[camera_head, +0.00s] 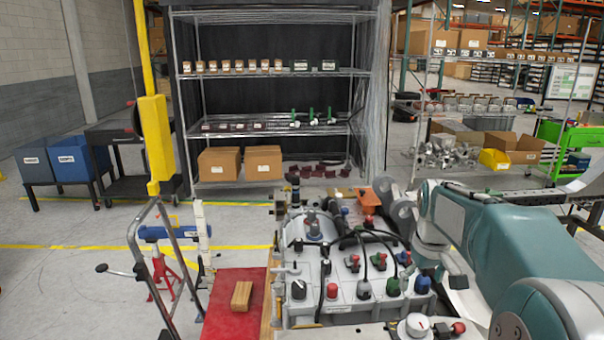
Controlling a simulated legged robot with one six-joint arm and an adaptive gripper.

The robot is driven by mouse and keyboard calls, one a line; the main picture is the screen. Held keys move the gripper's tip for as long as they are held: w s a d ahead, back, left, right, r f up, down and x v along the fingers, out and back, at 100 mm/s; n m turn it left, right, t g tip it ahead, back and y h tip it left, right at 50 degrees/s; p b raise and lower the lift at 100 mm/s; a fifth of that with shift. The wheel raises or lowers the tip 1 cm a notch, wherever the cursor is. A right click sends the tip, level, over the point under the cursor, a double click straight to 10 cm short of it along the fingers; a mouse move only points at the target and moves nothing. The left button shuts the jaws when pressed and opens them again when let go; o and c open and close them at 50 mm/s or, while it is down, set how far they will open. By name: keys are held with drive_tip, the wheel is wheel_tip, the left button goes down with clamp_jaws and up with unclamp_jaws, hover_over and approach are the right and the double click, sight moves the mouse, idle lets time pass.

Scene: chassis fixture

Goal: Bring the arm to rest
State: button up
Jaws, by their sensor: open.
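My teal and grey arm (500,235) comes in from the lower right and reaches toward the right side of the chassis fixture. Its grey wrist end (430,250) is close to the fixture's right edge. I cannot make out the fingers of my gripper there. The grey chassis fixture (330,312) stands in the lower middle, with several black, red, green and blue knobs and black cables on it. I cannot tell whether the arm touches it.
A red mat (222,325) with a wooden block (242,295) lies left of the fixture. A metal stand (165,255) and yellow post (155,130) are further left. A wire shelf (275,75) stands behind. Floor at far left (60,300) is clear.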

drive_tip(key=s+a+t, duration=0.1)
drive_tip(key=s+a, duration=0.2)
drive_tip(key=s, duration=0.4)
drive_tip(key=s+a+m+t, duration=0.1)
drive_tip(key=s+a, duration=0.3)
drive_tip(key=s, duration=0.4)
drive_tip(key=s+a+m+t, duration=0.1)
drive_tip(key=s+a+t, duration=0.1)
drive_tip(key=s+a, duration=0.2)
drive_tip(key=s, duration=0.3)
drive_tip(key=shift+s+a+r+t, duration=0.15)
drive_tip(key=shift+s+r+t, duration=0.2)
drive_tip(key=shift+s+t, duration=0.05)
